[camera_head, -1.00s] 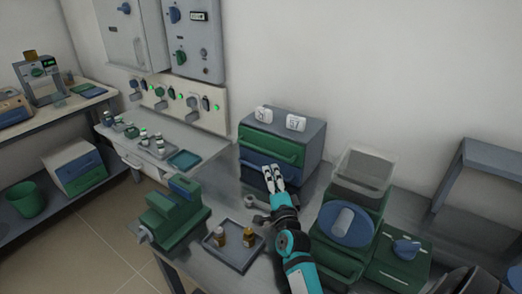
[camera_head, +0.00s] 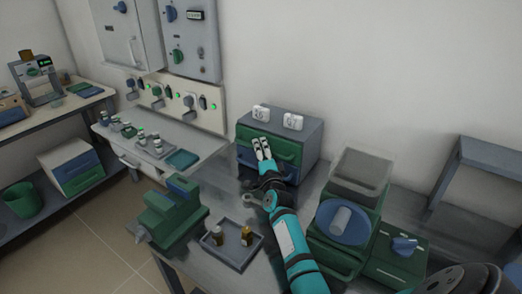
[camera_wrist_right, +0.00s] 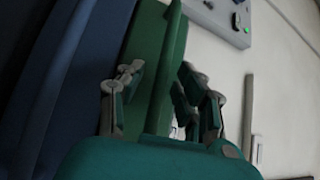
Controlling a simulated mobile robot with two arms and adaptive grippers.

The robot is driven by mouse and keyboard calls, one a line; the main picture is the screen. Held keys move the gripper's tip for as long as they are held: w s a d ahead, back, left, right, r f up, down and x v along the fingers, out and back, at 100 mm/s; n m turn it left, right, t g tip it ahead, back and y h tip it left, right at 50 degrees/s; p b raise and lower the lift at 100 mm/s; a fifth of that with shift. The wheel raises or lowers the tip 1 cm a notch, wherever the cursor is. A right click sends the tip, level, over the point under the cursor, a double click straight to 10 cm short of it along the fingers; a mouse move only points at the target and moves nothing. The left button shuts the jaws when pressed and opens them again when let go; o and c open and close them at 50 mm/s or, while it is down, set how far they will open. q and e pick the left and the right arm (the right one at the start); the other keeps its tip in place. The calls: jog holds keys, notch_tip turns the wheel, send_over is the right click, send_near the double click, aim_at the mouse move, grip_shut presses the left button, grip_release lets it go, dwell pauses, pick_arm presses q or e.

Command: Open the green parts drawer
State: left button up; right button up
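The green parts drawer (camera_head: 285,152) is the upper drawer of a grey cabinet on the bench, above a blue drawer (camera_head: 247,157). It looks closed. My right gripper (camera_head: 262,148) is in front of the left half of its front. In the right wrist view, the gripper's fingers (camera_wrist_right: 165,95) stand apart, one on each side of the protruding green edge of the drawer (camera_wrist_right: 168,55). I cannot tell whether they touch it. The gripper holds nothing clearly. My left gripper is not in view.
Two white numbered tags (camera_head: 293,122) stand on the cabinet. A green vise-like device (camera_head: 172,215) and a tray (camera_head: 232,252) with small bottles are at the front left. A green machine with a blue disc (camera_head: 343,222) stands close on the right of my arm.

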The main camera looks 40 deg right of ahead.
grip_shut()
jog(key=shift+f, duration=0.1)
jog(key=s+a+p, duration=0.4)
jog(key=a, duration=0.6)
jog(key=shift+s+a+f, duration=0.15)
jog(key=shift+s+a, duration=0.15)
jog(key=shift+a, duration=0.1)
jog(key=shift+c, duration=0.5)
grip_release()
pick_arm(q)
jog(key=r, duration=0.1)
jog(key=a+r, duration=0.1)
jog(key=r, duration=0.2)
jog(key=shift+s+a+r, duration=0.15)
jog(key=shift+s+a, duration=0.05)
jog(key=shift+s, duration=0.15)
pick_arm(e)
jog(key=shift+o, duration=0.7)
